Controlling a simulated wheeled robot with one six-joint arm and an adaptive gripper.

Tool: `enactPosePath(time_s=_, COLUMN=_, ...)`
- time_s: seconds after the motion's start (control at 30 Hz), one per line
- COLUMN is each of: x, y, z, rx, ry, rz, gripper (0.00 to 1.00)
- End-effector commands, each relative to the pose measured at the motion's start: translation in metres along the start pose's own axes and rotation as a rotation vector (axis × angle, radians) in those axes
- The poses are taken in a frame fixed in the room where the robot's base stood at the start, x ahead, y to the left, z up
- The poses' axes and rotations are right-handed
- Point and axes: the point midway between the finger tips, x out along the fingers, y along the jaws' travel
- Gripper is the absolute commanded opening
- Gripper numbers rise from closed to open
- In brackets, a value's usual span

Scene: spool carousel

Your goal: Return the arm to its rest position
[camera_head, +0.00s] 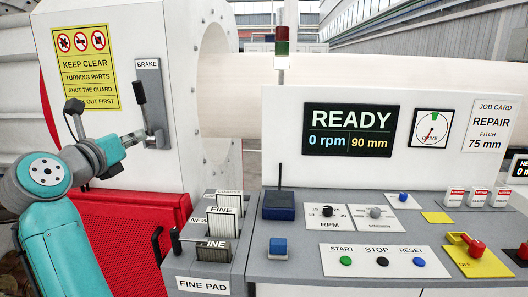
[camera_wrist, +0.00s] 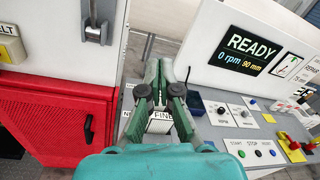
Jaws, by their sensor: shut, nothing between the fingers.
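My gripper (camera_wrist: 162,70) shows in the wrist view with its two fingers drawn together and nothing between them. In the head view my teal and grey arm stands at the left, bent at its joints, its end in front of the white housing below the brake lever (camera_head: 140,94). The fingers are small and hard to make out there. In the wrist view the fine pad rack (camera_wrist: 158,127) lies beyond and partly behind the fingers. I cannot tell whether the arm touches anything.
A red mesh guard (camera_head: 125,240) is low at the left. The control console (camera_head: 330,235) with knobs and buttons fills the right, below a display (camera_head: 350,130) reading READY, 0 rpm, 90 mm. The pad rack (camera_head: 205,265) stands between them. A large pale roll (camera_head: 400,72) lies behind.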

Motion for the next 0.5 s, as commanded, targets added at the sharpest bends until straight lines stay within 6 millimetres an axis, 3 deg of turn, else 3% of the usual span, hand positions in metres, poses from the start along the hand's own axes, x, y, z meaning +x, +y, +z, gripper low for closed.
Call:
enactPosePath(time_s=0.03, x=0.009, y=-0.006, z=-0.028, rx=-0.04, ry=-0.005, rz=-0.036, gripper=0.0)
enactPosePath(time_s=0.2, x=0.027, y=-0.036, z=-0.107, rx=-0.182, ry=-0.042, rz=-0.161, gripper=0.0)
enactPosePath(time_s=0.5, x=0.03, y=-0.098, z=-0.234, rx=-0.465, ry=-0.102, rz=-0.345, gripper=0.0)
